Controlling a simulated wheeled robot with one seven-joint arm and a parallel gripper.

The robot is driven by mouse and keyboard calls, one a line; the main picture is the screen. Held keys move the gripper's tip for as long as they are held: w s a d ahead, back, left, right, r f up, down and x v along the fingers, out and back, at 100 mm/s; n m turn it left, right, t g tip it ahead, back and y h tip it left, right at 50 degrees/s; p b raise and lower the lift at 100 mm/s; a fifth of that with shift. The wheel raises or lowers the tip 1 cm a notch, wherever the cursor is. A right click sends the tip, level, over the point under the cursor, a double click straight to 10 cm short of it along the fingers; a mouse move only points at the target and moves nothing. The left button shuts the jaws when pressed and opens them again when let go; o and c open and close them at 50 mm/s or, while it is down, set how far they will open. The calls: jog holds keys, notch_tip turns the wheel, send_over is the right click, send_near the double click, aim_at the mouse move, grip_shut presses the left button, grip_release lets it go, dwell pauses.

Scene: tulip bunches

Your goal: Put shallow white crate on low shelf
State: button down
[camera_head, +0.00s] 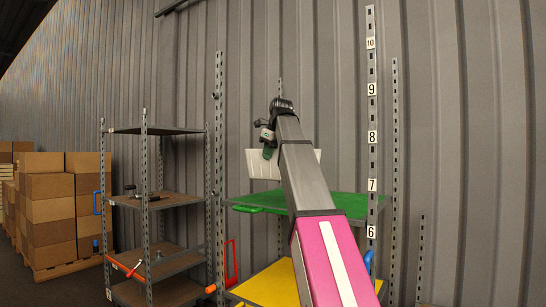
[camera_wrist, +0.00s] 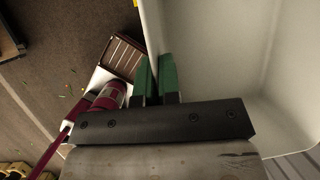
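The shallow white crate (camera_head: 258,166) hangs tilted in the air above the green shelf board in the head view, partly hidden behind my arm. My gripper (camera_head: 268,143) is at its upper edge. In the wrist view, the crate (camera_wrist: 215,60) fills the right side, with its pale inside showing. The two green fingers of my gripper (camera_wrist: 156,62) stand close together, one on each side of the crate's wall, and pinch it. The rack has a green board (camera_head: 350,204) and, below it, a yellow board (camera_head: 262,290). My arm hides part of both boards.
A grey rack with brown boards (camera_head: 175,200) stands to the left, with tools on it. Stacked cardboard boxes (camera_head: 48,205) stand on a pallet farther left. Slotted uprights (camera_head: 372,110) rise beside the boards. A ribbed grey wall (camera_head: 470,150) is behind.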

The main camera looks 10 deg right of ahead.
jog(key=shift+s+a+r, duration=0.2)
jog(key=shift+s+a, duration=0.5)
jog(key=shift+s+a+r, duration=0.15)
jog(key=shift+s+a, duration=0.6)
jog(key=shift+s+a+r, duration=0.2)
jog(key=shift+s+a, duration=0.5)
jog(key=s+a, duration=0.6)
jog(key=shift+s+a, duration=0.15)
jog(key=shift+a, duration=0.05)
jog(key=s+a, duration=0.6)
jog(key=shift+s+a, duration=0.15)
jog(key=shift+a, duration=0.05)
jog(key=shift+s, duration=0.1)
jog(key=shift+s+a, duration=1.1)
jog(key=shift+a, duration=0.1)
jog(key=shift+f, duration=0.1)
